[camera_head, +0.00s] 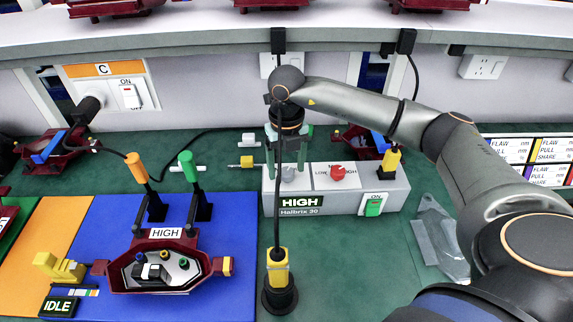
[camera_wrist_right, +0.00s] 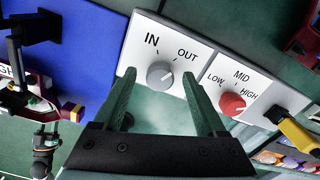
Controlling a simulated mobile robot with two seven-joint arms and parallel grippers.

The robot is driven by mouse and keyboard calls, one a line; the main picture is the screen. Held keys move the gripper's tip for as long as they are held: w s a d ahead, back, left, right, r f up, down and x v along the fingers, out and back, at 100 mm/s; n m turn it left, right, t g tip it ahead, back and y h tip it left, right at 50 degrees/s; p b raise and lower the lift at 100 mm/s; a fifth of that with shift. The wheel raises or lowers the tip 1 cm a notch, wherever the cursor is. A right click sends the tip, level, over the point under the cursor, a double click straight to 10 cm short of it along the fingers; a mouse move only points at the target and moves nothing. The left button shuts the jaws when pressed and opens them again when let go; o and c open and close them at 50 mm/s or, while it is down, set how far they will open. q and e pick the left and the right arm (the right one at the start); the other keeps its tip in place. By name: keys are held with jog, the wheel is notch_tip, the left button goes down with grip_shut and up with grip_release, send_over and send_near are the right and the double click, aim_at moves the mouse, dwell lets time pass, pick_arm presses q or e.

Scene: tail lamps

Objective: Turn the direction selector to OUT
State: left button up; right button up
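The direction selector is a small grey knob (camera_wrist_right: 160,74) on a white panel marked IN and OUT. In the head view the knob (camera_head: 289,174) sits at the left of the Halbrix 30 box (camera_head: 335,205), partly behind my gripper. Which label the knob points to is hard to tell. My right gripper (camera_head: 288,158) reaches down over that panel. In the right wrist view its green fingers (camera_wrist_right: 160,95) are apart, one to each side below the knob, with a visible gap between them and nothing held.
A red knob (camera_head: 338,172) marked LOW, MID, HIGH sits right of the selector, with a green ON switch (camera_head: 373,206) beyond. Yellow-ended cable plugs stand at the box (camera_head: 391,160) and in front (camera_head: 278,262). A dark red lamp housing (camera_head: 158,274) lies on the blue mat (camera_head: 228,270).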

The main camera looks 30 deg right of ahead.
aim_at(287, 171)
notch_tip(287, 171, up, 8)
jog(key=shift+f, duration=0.25)
dwell(0.4)
jog(key=shift+s, duration=0.1)
dwell(0.5)
